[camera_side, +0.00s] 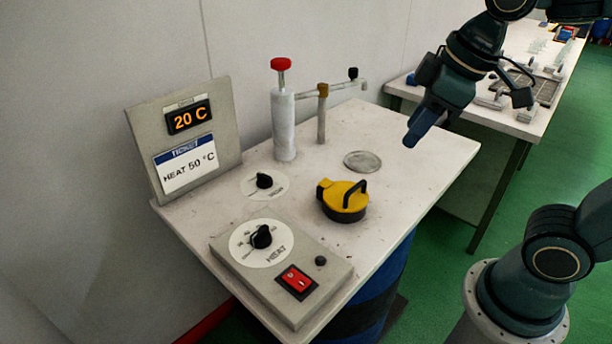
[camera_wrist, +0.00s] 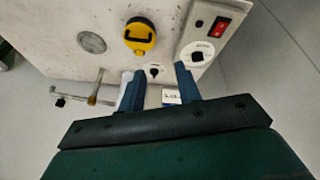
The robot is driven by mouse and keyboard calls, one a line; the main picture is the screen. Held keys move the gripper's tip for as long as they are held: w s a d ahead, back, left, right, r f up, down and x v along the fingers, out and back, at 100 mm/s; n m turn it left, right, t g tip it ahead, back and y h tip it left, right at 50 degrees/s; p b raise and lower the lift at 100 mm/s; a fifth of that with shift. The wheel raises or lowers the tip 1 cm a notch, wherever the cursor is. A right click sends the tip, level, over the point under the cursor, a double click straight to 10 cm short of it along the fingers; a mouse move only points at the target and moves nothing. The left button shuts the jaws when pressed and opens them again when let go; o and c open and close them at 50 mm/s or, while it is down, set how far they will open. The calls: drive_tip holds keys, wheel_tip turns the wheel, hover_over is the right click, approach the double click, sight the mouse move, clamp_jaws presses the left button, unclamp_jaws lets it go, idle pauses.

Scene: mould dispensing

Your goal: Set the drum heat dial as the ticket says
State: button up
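The heat dial (camera_side: 261,237) is a black knob on a white round scale marked HEAT, set in a raised grey panel at the table's front. It also shows in the wrist view (camera_wrist: 197,55). The ticket (camera_side: 188,166) reads HEAT 50 °C. The display (camera_side: 188,117) above it reads 20 C in orange. My gripper (camera_side: 413,140) hangs above the table's right side, well away from the dial. In the wrist view its two blue fingers (camera_wrist: 160,75) stand apart with nothing held between them.
A red rocker switch (camera_side: 297,281) sits beside the heat dial. A second dial (camera_side: 264,182) lies behind it. A yellow cap with a black handle (camera_side: 344,201), a red-topped pump (camera_side: 283,125) and a tap with a pipe (camera_side: 323,112) stand on the table. A second table (camera_side: 540,125) is behind.

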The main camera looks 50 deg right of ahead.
drive_tip(key=w+a+n+g, duration=0.1)
drive_tip(key=w+a+n, duration=0.3)
drive_tip(key=w, duration=0.3)
drive_tip(key=n+g, duration=0.3)
drive_tip(key=n, duration=0.9)
hover_over(259, 232)
wheel_tip(259, 232, down, 9)
drive_tip(key=shift+f, duration=0.1)
wheel_tip(259, 232, down, 14)
drive_tip(key=shift+r, duration=0.1)
drive_tip(key=shift+c, duration=0.2)
clamp_jaws()
